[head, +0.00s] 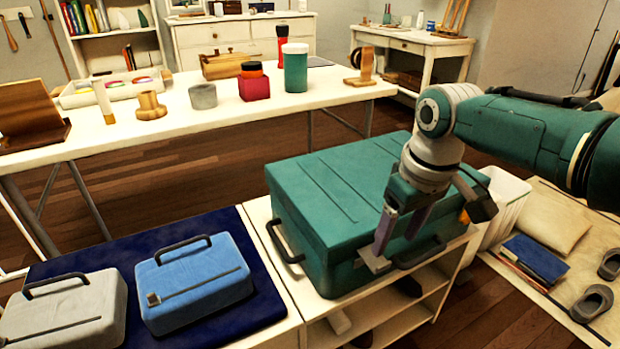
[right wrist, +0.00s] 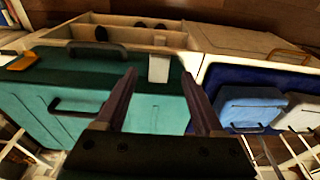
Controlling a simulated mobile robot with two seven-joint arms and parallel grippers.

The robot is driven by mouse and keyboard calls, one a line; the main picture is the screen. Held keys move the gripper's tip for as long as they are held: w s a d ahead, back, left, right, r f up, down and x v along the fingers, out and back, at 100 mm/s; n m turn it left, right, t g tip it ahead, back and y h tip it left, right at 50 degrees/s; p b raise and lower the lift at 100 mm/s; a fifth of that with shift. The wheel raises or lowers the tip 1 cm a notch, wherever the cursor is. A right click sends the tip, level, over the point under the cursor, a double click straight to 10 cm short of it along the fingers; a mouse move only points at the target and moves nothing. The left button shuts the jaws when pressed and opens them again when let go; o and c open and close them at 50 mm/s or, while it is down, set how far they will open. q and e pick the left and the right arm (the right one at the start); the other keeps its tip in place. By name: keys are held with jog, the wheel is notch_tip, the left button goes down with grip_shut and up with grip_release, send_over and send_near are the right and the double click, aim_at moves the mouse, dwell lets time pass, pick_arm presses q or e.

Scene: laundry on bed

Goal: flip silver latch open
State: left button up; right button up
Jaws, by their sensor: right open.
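A green case (head: 325,190) with black handles sits closed on a white shelf unit. The silver latch (head: 374,262) is on its front edge, left of the front handle (head: 418,253). In the right wrist view the silver latch (right wrist: 159,68) appears between my fingertips, pale against the green case (right wrist: 70,115). My right gripper (head: 398,240) is open and empty, pointing down at the front edge just above the latch. It also shows in the right wrist view (right wrist: 158,78). Whether a finger touches the latch, I cannot tell. My left gripper is out of view.
An orange latch (head: 464,217) is further right on the case, also in the right wrist view (right wrist: 22,62). A blue case (head: 195,285) and a grey case (head: 65,312) lie to the left on a dark blue mat (head: 150,243). A white bin (head: 505,200) stands right.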

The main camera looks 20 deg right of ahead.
pick_arm(q)
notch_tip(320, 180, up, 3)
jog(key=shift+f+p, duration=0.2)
jog(key=shift+p, duration=0.55)
pick_arm(e)
jog(key=r, duration=0.3)
jog(key=shift+s+r, duration=0.2)
jog(key=shift+s, duration=0.1)
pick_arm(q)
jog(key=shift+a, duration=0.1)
